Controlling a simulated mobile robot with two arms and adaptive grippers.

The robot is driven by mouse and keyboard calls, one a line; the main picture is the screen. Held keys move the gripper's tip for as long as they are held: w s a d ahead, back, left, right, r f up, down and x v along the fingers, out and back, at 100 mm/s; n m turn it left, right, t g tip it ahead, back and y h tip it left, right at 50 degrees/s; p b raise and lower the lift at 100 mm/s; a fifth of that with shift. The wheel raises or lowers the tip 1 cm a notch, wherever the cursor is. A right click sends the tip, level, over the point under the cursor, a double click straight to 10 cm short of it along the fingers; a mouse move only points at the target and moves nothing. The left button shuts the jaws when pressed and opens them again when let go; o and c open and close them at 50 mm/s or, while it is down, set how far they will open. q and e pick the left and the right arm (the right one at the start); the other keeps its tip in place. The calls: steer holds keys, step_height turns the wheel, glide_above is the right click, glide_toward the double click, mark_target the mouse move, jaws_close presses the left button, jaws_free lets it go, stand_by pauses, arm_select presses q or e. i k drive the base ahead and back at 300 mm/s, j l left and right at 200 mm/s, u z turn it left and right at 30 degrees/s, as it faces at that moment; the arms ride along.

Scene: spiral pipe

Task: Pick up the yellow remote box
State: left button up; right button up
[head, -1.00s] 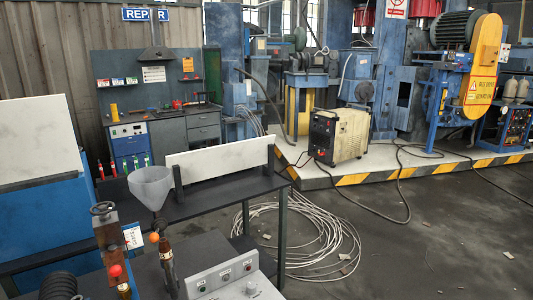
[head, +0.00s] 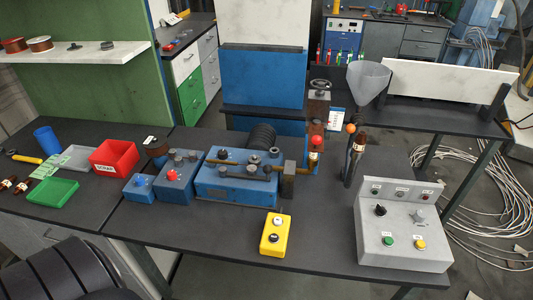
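The yellow remote box (head: 275,234) lies near the front edge of the dark workbench, in the lower middle of the head view. It has a white button and a black button on its top face. Neither of my grippers shows in the head view, and nothing is seen touching the box.
A grey control panel (head: 403,228) stands to the right of the box. Blue machine blocks (head: 236,178) stand behind it. A red bin (head: 114,157) and a green tray (head: 53,191) lie at the left. The dark bench top (head: 200,230) around the box is clear.

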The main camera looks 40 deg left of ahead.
mark_target(278, 249)
steer(key=k+u, duration=0.1)
steer(key=u, duration=0.3)
steer(key=k+j+u, duration=0.1)
steer(key=u, duration=0.35)
